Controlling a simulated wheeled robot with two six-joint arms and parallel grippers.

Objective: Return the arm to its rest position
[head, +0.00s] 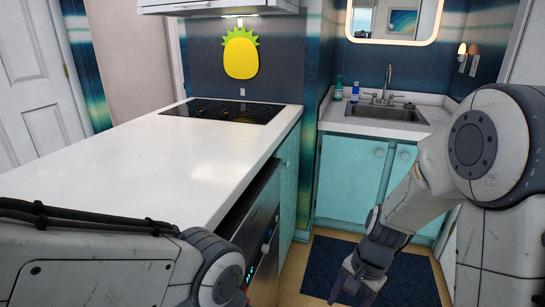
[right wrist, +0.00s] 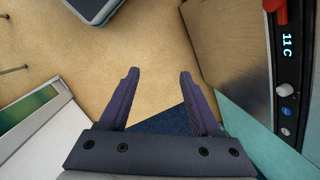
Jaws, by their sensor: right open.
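My right arm comes in from the right in the head view and hangs down in front of the sink cabinet. Its right gripper (head: 355,285) points down, over the floor and the dark blue mat (head: 403,280). In the right wrist view the two purple fingers of the right gripper (right wrist: 160,73) stand apart, with only bare floor (right wrist: 160,40) between their tips. My left arm (head: 95,265) crosses the bottom left of the head view, beside the counter. Its gripper is out of the picture.
The white counter (head: 140,160) with a black cooktop (head: 235,110) is on the left. Below it is an appliance (head: 262,225) with a lit display. The turquoise sink cabinet (head: 350,180) stands behind my right gripper. A red part (right wrist: 281,10) shows beside the display.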

